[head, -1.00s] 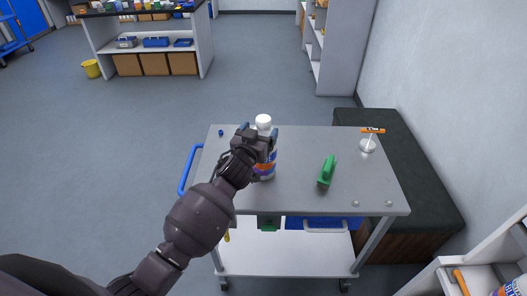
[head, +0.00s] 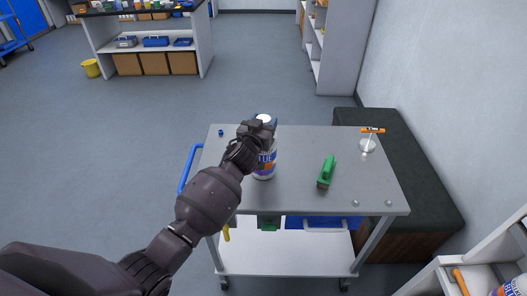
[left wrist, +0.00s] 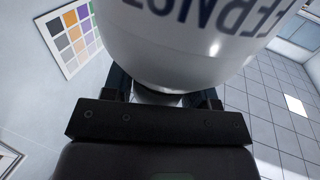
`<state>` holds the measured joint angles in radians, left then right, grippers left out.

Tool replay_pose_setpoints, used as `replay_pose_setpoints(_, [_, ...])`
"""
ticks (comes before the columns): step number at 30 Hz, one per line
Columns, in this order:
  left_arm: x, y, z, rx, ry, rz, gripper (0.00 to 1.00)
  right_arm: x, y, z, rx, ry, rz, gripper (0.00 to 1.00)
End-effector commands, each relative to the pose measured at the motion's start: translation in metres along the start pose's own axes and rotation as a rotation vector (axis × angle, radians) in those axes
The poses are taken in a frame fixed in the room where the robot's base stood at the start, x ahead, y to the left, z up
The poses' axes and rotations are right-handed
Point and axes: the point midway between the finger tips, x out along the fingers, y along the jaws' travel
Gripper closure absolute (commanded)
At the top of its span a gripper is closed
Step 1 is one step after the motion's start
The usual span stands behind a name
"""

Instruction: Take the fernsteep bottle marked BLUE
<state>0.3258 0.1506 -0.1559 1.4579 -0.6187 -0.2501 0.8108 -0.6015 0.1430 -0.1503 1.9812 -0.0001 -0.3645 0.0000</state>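The fernsteep bottle (head: 265,164) stands upright on the grey cart's top. It is white with a white cap, and the word BLUE shows on its label. In the left wrist view the bottle (left wrist: 205,45) appears upside down and close, with part of the FERNST lettering showing. My left gripper (head: 262,123) is at the height of the cap, its fingers spread on either side of it. In the left wrist view my left gripper (left wrist: 163,97) has the cap between its fingers; contact is not clear. My right gripper is not in view.
The cart top (head: 300,200) also holds a green-handled object (head: 326,172) right of the bottle and an orange-topped stand (head: 369,141) at the back right. A small blue item (head: 221,133) lies at the far left. A dark bench (head: 415,185) adjoins the cart's right side.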

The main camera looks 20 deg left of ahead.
Motion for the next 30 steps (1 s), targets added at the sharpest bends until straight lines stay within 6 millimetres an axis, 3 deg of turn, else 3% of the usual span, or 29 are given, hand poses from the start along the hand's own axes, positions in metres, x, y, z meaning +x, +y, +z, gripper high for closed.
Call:
replay_pose_setpoints(1, [0.0, 0.0, 0.001, 0.0, -0.001, 0.0, 0.65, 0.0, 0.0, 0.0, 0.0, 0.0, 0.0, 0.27])
replay_pose_setpoints(8, [-0.001, 0.0, 0.002, 0.0, -0.004, -0.001, 1.0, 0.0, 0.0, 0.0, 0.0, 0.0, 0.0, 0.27])
replay_pose_setpoints(23, [0.0, 0.0, -0.002, -0.001, -0.003, -0.001, 1.0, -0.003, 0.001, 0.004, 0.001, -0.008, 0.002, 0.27])
replay_pose_setpoints(30, [0.0, 0.0, -0.034, 0.002, 0.003, 0.001, 1.0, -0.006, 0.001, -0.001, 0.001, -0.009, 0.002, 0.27])
